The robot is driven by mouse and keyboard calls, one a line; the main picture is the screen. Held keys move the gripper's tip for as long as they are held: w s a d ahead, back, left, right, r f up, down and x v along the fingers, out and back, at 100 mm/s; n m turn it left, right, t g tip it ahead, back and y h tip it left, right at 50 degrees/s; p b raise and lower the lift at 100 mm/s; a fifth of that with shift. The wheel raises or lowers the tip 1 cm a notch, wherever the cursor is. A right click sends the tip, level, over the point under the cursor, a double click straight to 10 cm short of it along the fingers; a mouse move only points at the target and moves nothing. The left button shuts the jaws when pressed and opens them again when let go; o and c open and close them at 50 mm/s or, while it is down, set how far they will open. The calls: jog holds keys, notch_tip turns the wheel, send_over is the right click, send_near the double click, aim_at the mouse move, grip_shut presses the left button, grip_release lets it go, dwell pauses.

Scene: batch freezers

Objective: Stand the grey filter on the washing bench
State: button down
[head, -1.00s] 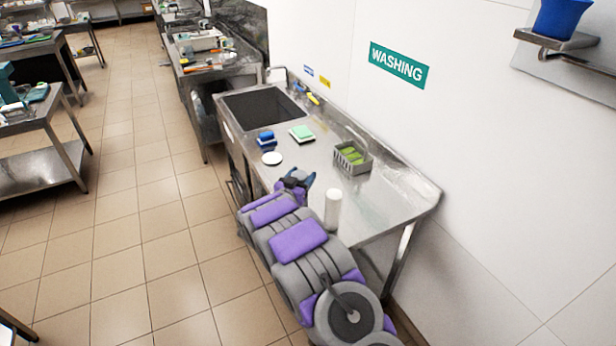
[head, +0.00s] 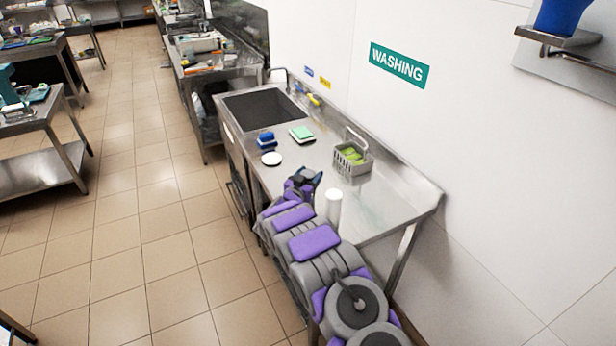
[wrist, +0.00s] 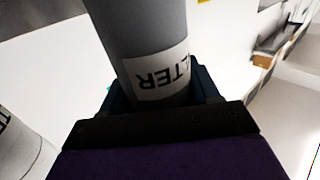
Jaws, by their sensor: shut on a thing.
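The grey filter (wrist: 150,40) is a grey cylinder with a white label, partly readable as "LTER", in the wrist view. My gripper (wrist: 160,95) is shut on it, with dark jaws on both sides of its labelled part. In the head view my gripper (head: 306,180) is at the front edge of the washing bench (head: 385,205), left of a white cylinder (head: 334,206) on the bench. The filter is not clearly seen there, and I cannot tell its height above the bench. A pale cylinder with a partly seen label (wrist: 22,145) shows at left in the wrist view.
On the bench are a grey caddy with green sponges (head: 352,160), a green-white pad (head: 302,134), a blue item (head: 266,141), a white disc (head: 271,158) and a sink (head: 262,106). Clear steel lies right of the white cylinder. A wall rises behind.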

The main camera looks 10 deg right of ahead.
jog(key=shift+d, duration=0.55)
jog(key=shift+c, duration=1.4)
grip_release()
jog(key=shift+d, duration=0.3)
jog(key=shift+a, duration=1.1)
jog(key=p+v, duration=0.1)
jog(key=v, duration=1.1)
notch_tip(320, 180, up, 8)
jog(key=a+n+g+y, duration=0.1)
jog(key=n+g+y, duration=0.1)
jog(key=y, duration=0.5)
jog(key=s+r+n+g+y, duration=0.35)
jog(key=s+r, duration=0.25)
jog(key=s, duration=0.6)
jog(key=s+d+r+g, duration=0.1)
jog(key=s+d+g, duration=0.2)
jog(key=s, duration=1.2)
jog(key=s+d+r+g, duration=0.1)
jog(key=s+g, duration=0.3)
jog(key=s, duration=1.1)
jog(key=s+d+n+g, duration=0.1)
jog(key=s+d+g, duration=0.3)
jog(key=s, duration=1.1)
jog(key=shift+d+r+h, duration=0.25)
jog(key=shift+d+r, duration=0.1)
jog(key=shift+r, duration=0.05)
